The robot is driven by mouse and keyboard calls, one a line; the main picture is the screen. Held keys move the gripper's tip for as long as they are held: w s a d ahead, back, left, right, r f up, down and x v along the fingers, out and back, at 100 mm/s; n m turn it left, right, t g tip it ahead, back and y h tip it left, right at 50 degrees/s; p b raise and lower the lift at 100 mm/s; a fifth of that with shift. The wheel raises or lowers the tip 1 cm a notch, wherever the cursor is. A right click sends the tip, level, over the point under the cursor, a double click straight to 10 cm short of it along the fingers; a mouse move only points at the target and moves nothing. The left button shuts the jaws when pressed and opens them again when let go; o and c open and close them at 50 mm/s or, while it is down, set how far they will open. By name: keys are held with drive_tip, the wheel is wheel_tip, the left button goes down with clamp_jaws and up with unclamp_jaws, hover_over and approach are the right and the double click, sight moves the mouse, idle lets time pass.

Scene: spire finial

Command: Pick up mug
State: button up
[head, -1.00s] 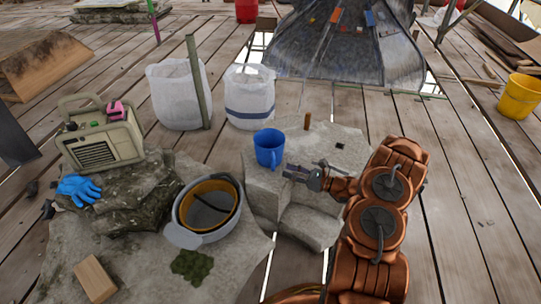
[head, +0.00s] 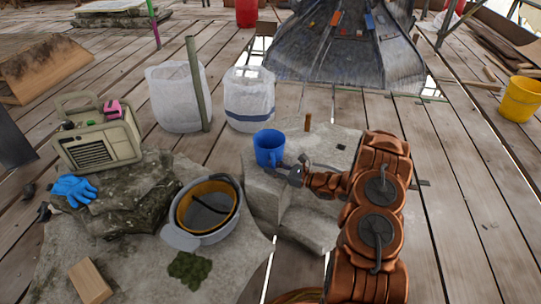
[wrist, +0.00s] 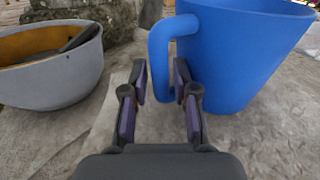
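The blue mug (head: 269,147) stands upright on a pale stone block, and it fills the upper right of the wrist view (wrist: 240,55). Its handle (wrist: 160,60) faces my gripper. My gripper (head: 293,172) is beside the mug, on its near right side in the head view. In the wrist view my gripper (wrist: 161,85) is open, with one finger left of the handle and the other right of it. The lower part of the handle appears between or just beyond the fingertips; I cannot tell whether they touch it.
The stone block (head: 312,222) has a small brown peg (head: 307,122) near its back. A grey helmet (head: 204,236) lies upturned on the rock to the left, also visible in the wrist view (wrist: 50,85). A radio (head: 97,140) and blue glove (head: 74,188) are farther left. White sacks (head: 249,98) stand behind.

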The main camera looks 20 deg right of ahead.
clamp_jaws()
drive_tip(key=shift+r, duration=0.15)
idle(0.4)
